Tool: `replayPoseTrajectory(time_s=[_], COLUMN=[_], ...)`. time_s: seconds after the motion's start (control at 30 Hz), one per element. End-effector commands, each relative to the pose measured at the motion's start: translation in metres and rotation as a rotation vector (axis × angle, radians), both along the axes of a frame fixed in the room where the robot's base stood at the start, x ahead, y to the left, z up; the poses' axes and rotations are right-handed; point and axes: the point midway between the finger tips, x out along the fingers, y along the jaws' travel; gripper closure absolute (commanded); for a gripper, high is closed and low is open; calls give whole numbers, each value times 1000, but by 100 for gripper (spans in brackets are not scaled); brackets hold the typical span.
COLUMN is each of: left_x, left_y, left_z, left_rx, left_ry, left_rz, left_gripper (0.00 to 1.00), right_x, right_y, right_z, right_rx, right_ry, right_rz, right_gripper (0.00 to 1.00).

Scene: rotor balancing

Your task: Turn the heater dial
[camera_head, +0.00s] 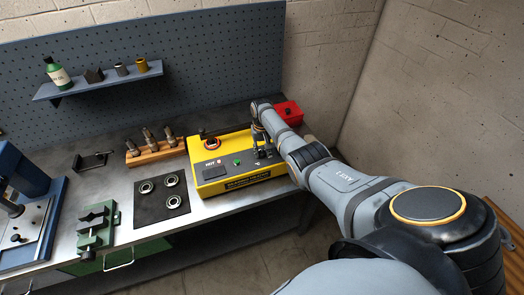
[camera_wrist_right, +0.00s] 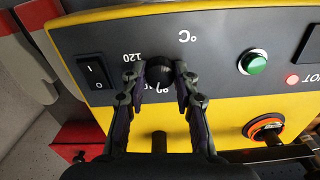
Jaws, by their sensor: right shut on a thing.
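The yellow heater (camera_head: 208,191) stands on the bench in the head view, with a grey panel and a green button (camera_head: 237,162). Its black heater dial (camera_wrist_right: 160,69) shows in the right wrist view, below a °C mark and near a printed 120. My right gripper (camera_head: 264,150) is at the right part of the panel. In the right wrist view its fingers (camera_wrist_right: 157,74) are shut on the dial, one on each side. The fingers hide part of the dial's scale. My left gripper is not in view.
A red box (camera_head: 289,112) is behind my right arm. Bearings lie on a black mat (camera_head: 150,214), left of the heater. A green vise (camera_head: 97,228) is farther left.

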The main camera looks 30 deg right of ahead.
Motion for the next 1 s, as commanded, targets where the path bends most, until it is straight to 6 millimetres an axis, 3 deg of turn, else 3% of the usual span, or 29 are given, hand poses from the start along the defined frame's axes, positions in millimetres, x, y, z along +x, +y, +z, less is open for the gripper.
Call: replayPoseTrajectory(time_s=[0.43, 1.0], left_x=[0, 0], left_y=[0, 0], left_z=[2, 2], left_rx=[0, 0], left_ry=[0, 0], left_rz=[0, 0], left_gripper=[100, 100], right_x=[3, 3], right_y=[-1, -1], right_z=[3, 4], right_rx=[-3, -4], right_ry=[-10, -10], right_rz=[268, 329], right_gripper=[100, 100])
